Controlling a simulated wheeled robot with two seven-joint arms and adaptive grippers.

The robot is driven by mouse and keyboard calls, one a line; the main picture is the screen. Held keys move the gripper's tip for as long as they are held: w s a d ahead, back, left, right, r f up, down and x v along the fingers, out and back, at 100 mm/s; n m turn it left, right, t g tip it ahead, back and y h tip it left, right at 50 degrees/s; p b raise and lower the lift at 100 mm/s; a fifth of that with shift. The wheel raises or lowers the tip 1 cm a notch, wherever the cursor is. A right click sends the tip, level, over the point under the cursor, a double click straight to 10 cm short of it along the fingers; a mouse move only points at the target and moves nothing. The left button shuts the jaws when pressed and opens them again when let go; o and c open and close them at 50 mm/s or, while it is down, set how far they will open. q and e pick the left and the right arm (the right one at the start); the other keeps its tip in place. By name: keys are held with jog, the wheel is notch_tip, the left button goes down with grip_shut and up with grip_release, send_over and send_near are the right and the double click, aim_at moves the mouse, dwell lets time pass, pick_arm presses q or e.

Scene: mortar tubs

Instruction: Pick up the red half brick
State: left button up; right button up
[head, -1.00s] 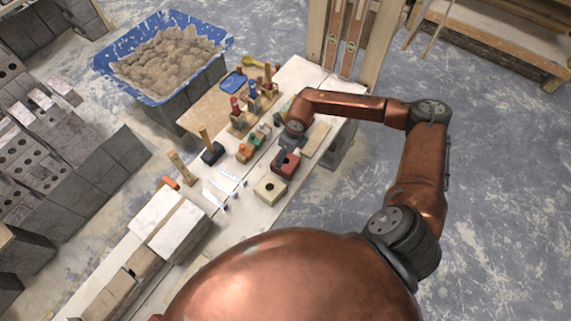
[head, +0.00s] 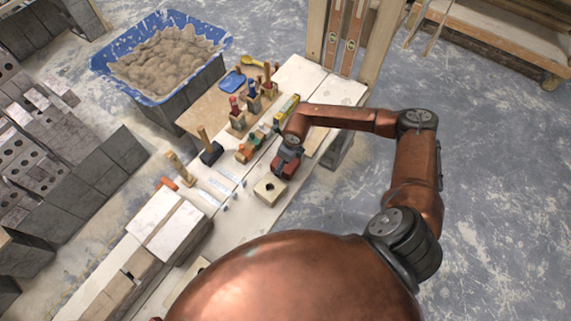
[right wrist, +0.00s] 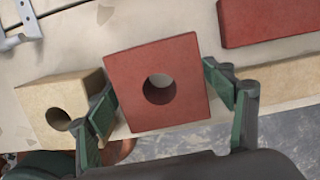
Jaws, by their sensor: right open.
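The red half brick (head: 284,168), a reddish block with a round hole, lies on the long pale bench; my right gripper partly covers it in the head view. It also shows in the right wrist view (right wrist: 185,111), with its holed face toward the camera. My right gripper (head: 287,157) is over it. In the right wrist view my right gripper (right wrist: 166,96) is open, with one green-padded finger on each side of the red half brick. I cannot tell whether the pads touch it. My left gripper is not in view.
A cream holed half brick (head: 270,189) stands close beside, near the left finger in the right wrist view (right wrist: 58,106). A longer red brick (right wrist: 264,20) lies at the upper right there. Several tools and a yellow level (head: 287,108) lie farther along the bench.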

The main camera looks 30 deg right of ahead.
jog(key=shift+f, duration=0.3)
jog(key=shift+c, duration=0.3)
jog(key=c, duration=1.6)
jog(key=shift+r, duration=0.1)
jog(key=shift+c, duration=0.4)
